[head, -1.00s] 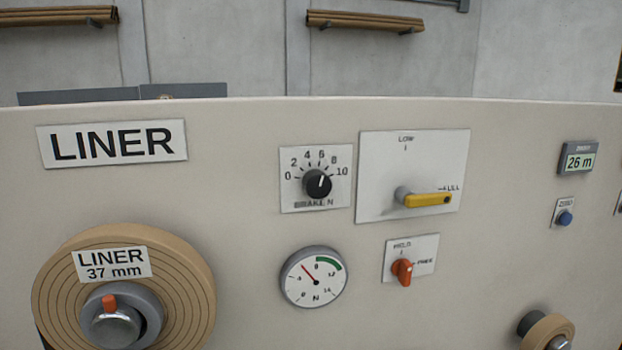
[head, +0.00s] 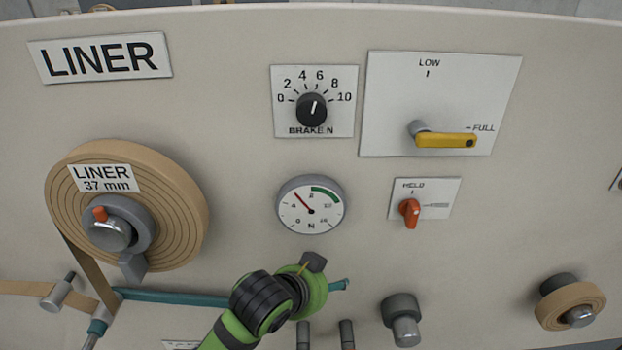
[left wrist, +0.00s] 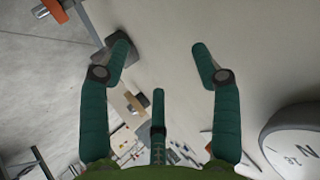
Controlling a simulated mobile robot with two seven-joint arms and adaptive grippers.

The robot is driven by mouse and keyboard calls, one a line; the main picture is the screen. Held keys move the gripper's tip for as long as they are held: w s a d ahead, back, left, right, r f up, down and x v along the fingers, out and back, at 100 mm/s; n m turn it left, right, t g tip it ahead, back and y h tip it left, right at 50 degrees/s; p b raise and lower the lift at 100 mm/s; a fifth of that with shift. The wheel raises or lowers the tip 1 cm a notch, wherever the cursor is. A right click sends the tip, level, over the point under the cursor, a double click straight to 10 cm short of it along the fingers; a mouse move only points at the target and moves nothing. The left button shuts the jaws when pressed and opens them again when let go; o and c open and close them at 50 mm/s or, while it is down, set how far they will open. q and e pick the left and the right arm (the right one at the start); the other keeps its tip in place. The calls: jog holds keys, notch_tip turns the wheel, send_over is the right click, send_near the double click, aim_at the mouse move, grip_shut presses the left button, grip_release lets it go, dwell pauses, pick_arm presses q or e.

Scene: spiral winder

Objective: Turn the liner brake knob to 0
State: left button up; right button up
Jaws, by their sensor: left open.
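The liner brake knob (head: 311,110) is black and round, on a white plate (head: 344,120) marked 0 to 10 and BRAKE N. Its white pointer tilts slightly right of straight up, near the 6. My left arm (head: 262,303) enters the head view from below, its hand end below the round gauge and well below the knob. The left wrist view shows my left gripper (left wrist: 161,47) with its teal fingers spread and nothing between them. The knob cannot be made out there. My right gripper is not in view.
The gauge (head: 322,217) sits below the knob and also shows in the left wrist view (left wrist: 295,150). A yellow lever (head: 445,140) and an orange switch (head: 410,213) are to the right. The liner roll (head: 175,205) protrudes at left. The panel around the knob is clear.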

pick_arm(q)
jog(key=s+d+r+m+t, duration=0.15)
jog(key=d+r+m, duration=0.35)
jog(key=r, duration=0.5)
jog(key=s+d+r+m+t, duration=0.1)
jog(key=s+d+r+m, duration=0.1)
jog(key=r+m, duration=0.6)
jog(key=m+t+y+p, duration=0.1)
jog(key=m+t+y, duration=0.55)
jog(key=m, duration=0.25)
send_near(311, 112)
jog(key=w+f, duration=0.1)
jog(key=w, duration=0.2)
jog(key=shift+t+h, duration=0.45)
jog(key=shift+t, duration=0.05)
jog(key=w+p, duration=0.2)
jog(key=w, duration=0.1)
jog(key=w+p, duration=0.2)
jog(key=shift+w+a+r, duration=0.15)
jog(key=shift+a+r, duration=0.1)
jog(key=shift+a, duration=0.15)
jog(key=shift+w+f, duration=0.15)
jog(key=shift+w, duration=0.55)
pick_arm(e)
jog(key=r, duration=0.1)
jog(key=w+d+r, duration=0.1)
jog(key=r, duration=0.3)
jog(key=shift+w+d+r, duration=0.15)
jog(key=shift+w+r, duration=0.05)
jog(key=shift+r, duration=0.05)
